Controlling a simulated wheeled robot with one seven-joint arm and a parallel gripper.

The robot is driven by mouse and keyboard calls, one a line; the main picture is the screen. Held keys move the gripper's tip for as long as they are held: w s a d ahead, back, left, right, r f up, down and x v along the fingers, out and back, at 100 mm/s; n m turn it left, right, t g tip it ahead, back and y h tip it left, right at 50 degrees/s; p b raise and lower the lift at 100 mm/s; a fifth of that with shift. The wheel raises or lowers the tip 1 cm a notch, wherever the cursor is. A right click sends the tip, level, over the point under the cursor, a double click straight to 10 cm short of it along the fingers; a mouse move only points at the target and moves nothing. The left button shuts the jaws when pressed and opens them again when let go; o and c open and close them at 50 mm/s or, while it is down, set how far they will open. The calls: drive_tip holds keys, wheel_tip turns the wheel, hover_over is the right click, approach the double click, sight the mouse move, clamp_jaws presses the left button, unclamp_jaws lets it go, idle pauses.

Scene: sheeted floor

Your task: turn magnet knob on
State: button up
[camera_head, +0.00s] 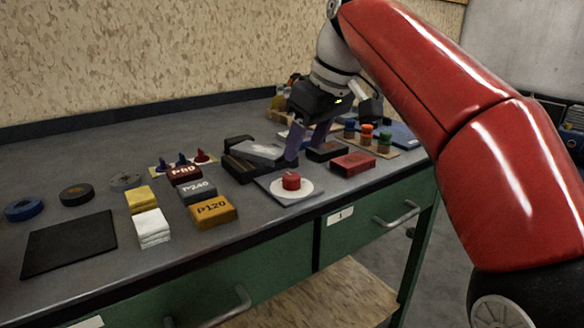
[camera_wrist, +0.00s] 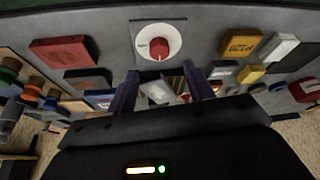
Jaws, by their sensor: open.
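The magnet knob (camera_head: 291,181) is a red knob on a round white dial set on a grey square plate (camera_head: 268,187), near the front edge of the bench. In the wrist view the red knob (camera_wrist: 159,48) is at the top centre, beyond the fingertips, with a mark on the white dial to its left. My gripper (camera_head: 305,145) is above the bench behind the knob, with purple fingers pointing down. In the wrist view my gripper (camera_wrist: 160,85) has its two fingers apart. Nothing shows gripped between them, and they are apart from the knob.
A red box (camera_head: 353,163) lies right of the knob, with a dark block (camera_head: 325,151) behind it. A yellow P120 block (camera_head: 212,211) and other grit blocks stand to the left. Coloured knobs on a wooden board (camera_head: 385,150) are farther right. The bench front edge is close to the plate.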

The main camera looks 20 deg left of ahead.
sight(293, 177)
drive_tip(key=x, duration=0.7)
drive_tip(key=shift+f, duration=0.1)
drive_tip(key=c, duration=1)
